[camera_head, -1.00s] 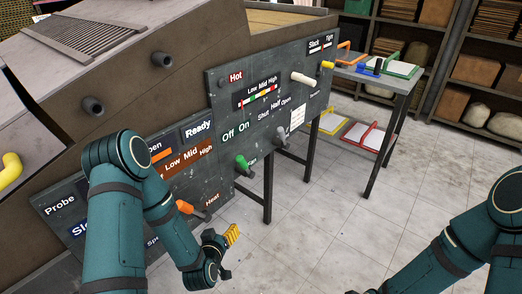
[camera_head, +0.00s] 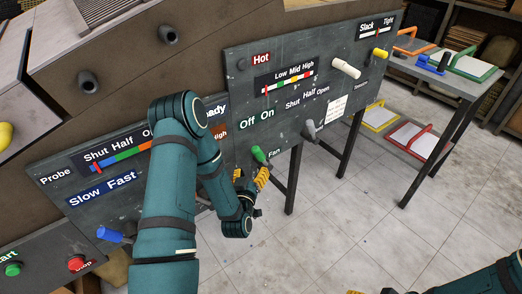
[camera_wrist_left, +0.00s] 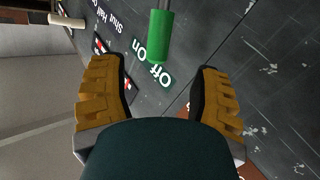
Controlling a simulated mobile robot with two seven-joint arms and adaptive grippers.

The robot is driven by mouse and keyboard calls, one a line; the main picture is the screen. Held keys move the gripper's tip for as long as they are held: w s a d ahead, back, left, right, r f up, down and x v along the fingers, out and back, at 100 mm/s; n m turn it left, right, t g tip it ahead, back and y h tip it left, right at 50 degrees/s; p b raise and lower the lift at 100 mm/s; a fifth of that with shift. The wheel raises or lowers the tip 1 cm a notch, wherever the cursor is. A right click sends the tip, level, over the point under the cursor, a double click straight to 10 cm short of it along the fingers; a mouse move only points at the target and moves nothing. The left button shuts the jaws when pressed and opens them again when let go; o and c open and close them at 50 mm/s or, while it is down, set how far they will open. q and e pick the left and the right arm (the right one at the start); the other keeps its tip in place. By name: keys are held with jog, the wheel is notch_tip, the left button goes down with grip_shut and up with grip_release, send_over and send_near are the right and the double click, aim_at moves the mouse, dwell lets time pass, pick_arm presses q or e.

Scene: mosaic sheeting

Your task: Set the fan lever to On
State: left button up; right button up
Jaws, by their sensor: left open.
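The green fan lever (camera_head: 258,154) sticks out of the dark panel below the "Off On" label, beside the word "Fan". I cannot tell which setting it stands at. My left gripper (camera_head: 250,177) is open and empty just below the lever, with yellow finger pads. In the left wrist view the green lever (camera_wrist_left: 160,36) lies ahead, between the lines of the two spread fingers and beyond their tips. The "Off On" label (camera_wrist_left: 153,62) shows beside the lever there. My right gripper (camera_head: 370,292) is barely in view at the bottom edge, mostly cut off.
A grey lever (camera_head: 311,130) is right of the fan lever, with a white handle (camera_head: 346,68) and yellow knob (camera_head: 380,54) farther along. A blue lever (camera_head: 110,235) and red button (camera_head: 76,263) are at lower left. A side table (camera_head: 440,75) stands right; the floor between is clear.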

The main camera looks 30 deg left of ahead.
aim_at(259, 150)
pick_arm(q)
jog(key=b+x, duration=0.1)
jog(key=x, duration=1)
jog(key=shift+d, duration=0.15)
jog(key=shift+f, duration=0.15)
grip_shut()
